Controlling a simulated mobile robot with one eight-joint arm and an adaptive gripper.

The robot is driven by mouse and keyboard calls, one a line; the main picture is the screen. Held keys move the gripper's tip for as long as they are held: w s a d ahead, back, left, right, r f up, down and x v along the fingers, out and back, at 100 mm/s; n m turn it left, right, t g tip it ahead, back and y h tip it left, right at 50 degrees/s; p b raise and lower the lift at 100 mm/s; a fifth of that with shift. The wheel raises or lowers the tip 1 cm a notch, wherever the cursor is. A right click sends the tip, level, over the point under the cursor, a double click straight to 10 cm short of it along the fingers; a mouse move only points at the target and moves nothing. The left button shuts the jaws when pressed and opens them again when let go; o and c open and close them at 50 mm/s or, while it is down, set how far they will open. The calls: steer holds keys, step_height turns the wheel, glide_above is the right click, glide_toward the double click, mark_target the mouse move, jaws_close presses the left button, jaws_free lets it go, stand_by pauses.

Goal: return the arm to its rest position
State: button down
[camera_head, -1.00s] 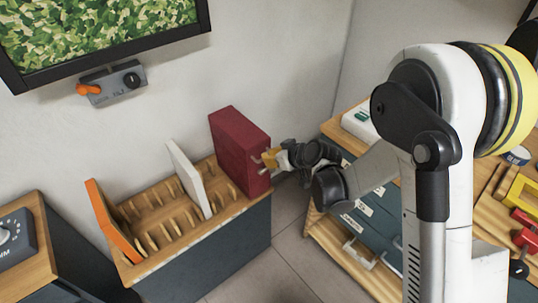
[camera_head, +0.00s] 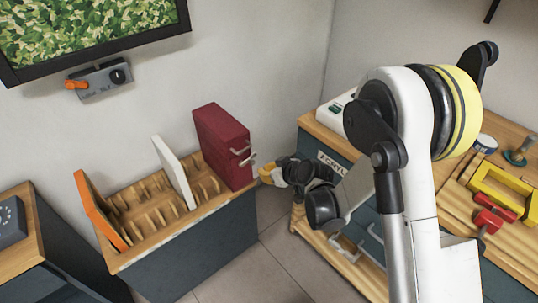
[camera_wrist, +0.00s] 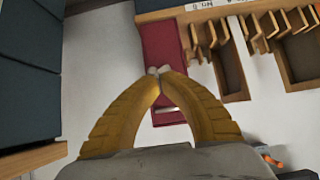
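My gripper (camera_head: 262,173) is just right of a dark red box (camera_head: 222,146) in the head view, with a small gap seeming to lie between them. The box stands upright at the right end of a wooden slotted rack and has pale handles on its right face. In the wrist view my gripper's yellow fingers (camera_wrist: 158,71) meet at their pale tips, and nothing shows between them. The red box (camera_wrist: 163,42) lies behind the fingertips there.
The slotted rack (camera_head: 150,250) also holds a white panel (camera_head: 173,172) and an orange panel (camera_head: 98,210). A wooden workbench with drawers stands on the right, bearing a yellow frame (camera_head: 507,190) and red clamp (camera_head: 493,214). A grey control box (camera_head: 105,81) is on the wall.

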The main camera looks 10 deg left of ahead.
steer(key=s+d+r+m+h, duration=0.2)
steer(key=s+d+r, duration=0.1)
steer(key=d+r, duration=0.45)
steer(key=s+d+r+m+h, duration=0.1)
steer(key=s+d+r+m, duration=0.15)
steer(key=d+r, duration=0.55)
steer(key=s+d+r+m+h, duration=0.2)
steer(key=s+d+r, duration=0.1)
steer(key=s+d, duration=0.4)
steer(key=s+d+r+m+h, duration=0.2)
steer(key=s+d, duration=0.6)
steer(key=s, duration=0.4)
steer(key=shift+s+r+m+h, duration=0.4)
steer(key=shift+r+m, duration=0.15)
steer(key=shift+m, duration=0.1)
